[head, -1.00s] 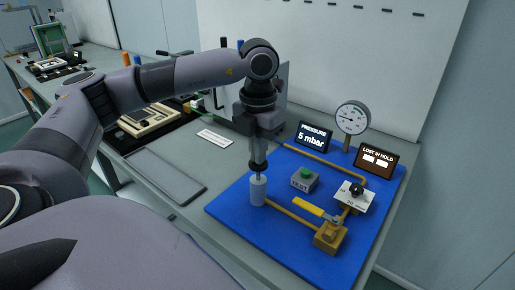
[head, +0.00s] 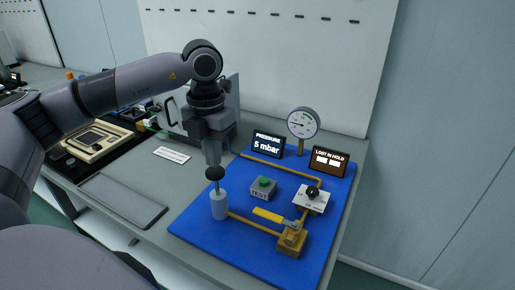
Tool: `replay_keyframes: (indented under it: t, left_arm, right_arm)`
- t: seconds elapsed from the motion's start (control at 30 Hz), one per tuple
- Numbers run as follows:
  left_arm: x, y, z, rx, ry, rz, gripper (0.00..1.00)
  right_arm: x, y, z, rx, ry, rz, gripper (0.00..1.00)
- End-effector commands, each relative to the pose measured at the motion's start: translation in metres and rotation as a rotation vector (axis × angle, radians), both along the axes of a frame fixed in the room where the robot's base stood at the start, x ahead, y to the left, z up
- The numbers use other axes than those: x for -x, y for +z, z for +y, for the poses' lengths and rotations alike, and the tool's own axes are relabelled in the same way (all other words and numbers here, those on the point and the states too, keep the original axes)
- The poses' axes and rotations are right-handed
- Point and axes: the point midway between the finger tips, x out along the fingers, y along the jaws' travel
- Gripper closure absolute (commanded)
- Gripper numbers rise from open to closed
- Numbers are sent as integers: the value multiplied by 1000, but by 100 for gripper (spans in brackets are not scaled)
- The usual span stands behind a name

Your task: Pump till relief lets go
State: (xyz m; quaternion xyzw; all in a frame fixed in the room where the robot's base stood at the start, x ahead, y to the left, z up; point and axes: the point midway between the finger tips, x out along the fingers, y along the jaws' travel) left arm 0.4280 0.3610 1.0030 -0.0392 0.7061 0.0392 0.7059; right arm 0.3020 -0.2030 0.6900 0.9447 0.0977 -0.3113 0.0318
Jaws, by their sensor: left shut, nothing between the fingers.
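A grey pump cylinder (head: 219,206) stands upright at the left of the blue panel (head: 205,247). Its rod rises to a black round knob (head: 215,173). My left gripper (head: 214,163) points down right over the knob, shut and with nothing in it; I cannot tell if it touches the knob. A brass pipe runs from the pump to a brass block with a yellow-handled valve (head: 269,215). A white plate with a black knob (head: 312,193) sits to the right. The pressure display (head: 267,145) reads 5 mbar. A round gauge (head: 303,122) stands behind. My right gripper is out of view.
A box with a green button (head: 263,187), marked TEST, sits mid-panel. The "lost in hold" display (head: 330,162) shows blank dashes. A grey tray (head: 110,200) and a white label (head: 172,154) lie left of the panel on the bench.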

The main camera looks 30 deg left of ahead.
Motion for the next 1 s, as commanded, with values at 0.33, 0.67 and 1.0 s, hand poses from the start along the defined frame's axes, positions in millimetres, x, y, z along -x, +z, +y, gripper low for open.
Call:
replay_keyframes:
  t: [0.33,0.67,1.0]
  left_arm:
    - [0,-5,0,0,0,0,100]
    - [0,-25,0,0,0,-1,100]
    - [0,-46,0,-1,0,1,100]
  right_arm:
    - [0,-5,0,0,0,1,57]
    - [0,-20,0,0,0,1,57]
    - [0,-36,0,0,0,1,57]
